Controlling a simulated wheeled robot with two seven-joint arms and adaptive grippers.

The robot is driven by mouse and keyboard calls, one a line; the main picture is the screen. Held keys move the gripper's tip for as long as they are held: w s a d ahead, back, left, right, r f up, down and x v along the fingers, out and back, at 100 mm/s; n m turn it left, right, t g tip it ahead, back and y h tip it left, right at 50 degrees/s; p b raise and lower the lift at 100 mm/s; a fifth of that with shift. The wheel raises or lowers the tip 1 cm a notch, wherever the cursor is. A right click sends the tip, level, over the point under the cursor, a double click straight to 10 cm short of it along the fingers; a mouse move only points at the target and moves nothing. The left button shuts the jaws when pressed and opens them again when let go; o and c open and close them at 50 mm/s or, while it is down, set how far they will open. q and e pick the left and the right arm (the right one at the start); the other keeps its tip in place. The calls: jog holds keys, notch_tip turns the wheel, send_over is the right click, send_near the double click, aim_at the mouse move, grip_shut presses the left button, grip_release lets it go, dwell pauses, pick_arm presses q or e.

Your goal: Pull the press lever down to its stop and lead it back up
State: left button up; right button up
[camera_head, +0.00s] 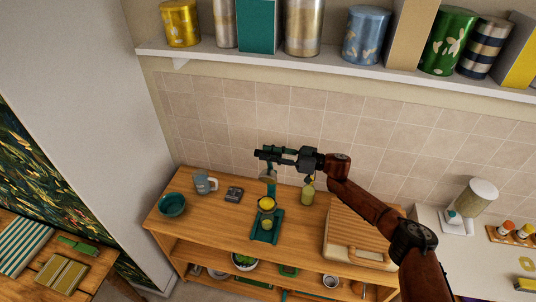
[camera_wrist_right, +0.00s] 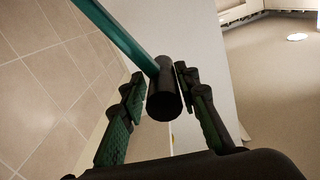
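The teal press stands on the wooden cupboard top in the head view, its base (camera_head: 260,236) toward the front and its column behind. A yellow piece (camera_head: 267,203) sits in the middle of the press. My right gripper (camera_head: 262,154) is high above the press at the lever's upper end. The teal lever bar (camera_wrist_right: 120,35) runs off to the upper left. My left gripper is out of view.
A teal bowl (camera_head: 172,205), a grey mug (camera_head: 205,183) and a small dark box (camera_head: 234,194) stand left of the press. A shelf (camera_head: 335,69) with canisters hangs above.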

jog(key=shift+o, duration=1.1)
jog(key=shift+s, duration=0.1)
jog(key=shift+d, duration=0.4)
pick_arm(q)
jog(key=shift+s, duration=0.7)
pick_arm(e)
jog(key=v, duration=1.1)
jog(key=shift+s+d+f, duration=0.1)
jog(key=shift+f, duration=0.05)
